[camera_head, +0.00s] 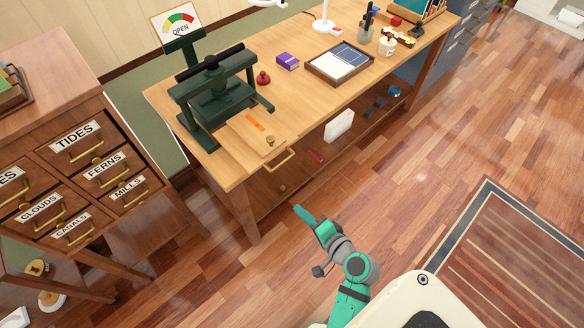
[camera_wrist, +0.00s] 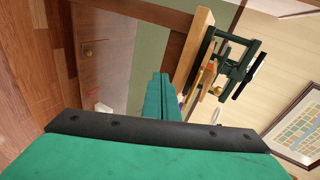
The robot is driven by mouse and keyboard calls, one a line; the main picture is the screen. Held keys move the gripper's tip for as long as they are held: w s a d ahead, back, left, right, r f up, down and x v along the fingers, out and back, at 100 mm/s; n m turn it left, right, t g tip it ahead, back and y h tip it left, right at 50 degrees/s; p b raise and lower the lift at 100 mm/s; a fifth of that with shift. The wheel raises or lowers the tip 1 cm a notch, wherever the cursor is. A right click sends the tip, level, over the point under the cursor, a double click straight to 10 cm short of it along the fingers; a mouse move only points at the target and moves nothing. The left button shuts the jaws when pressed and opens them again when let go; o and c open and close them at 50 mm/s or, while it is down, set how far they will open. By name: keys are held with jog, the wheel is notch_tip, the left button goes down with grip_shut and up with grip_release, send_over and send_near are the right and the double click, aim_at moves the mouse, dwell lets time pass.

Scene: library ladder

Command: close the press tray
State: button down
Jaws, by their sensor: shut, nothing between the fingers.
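The dark green press (camera_head: 212,95) stands on the left end of the wooden desk in the head view. A pale wooden tray (camera_head: 244,139) extends from under it towards the desk's front edge, with an orange strip (camera_head: 255,123) and a brass knob (camera_head: 270,141) on it. A brass bar handle (camera_head: 279,161) juts out at the front edge. My gripper (camera_head: 302,213) is in front of the desk, apart from the handle, shut and empty. In the wrist view, my gripper's fingers (camera_wrist: 160,84) are together, and the press (camera_wrist: 232,66) shows sideways beyond them.
A purple box (camera_head: 288,61), a red stamp (camera_head: 263,78) and a framed tray (camera_head: 313,70) are on the desk. A labelled drawer cabinet (camera_head: 100,150) stands at left. The floor (camera_head: 440,140) at right of the desk is clear.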

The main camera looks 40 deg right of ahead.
jog(key=s+d+r+t+y, duration=0.1)
jog(key=d+r+t+y, duration=0.1)
jog(key=d+r, duration=0.55)
jog(key=x, duration=1.3)
jog(key=shift+w+a+r, duration=0.2)
jog(key=shift+w+a, duration=0.05)
jog(key=shift+a, duration=0.05)
jog(key=shift+w, duration=0.1)
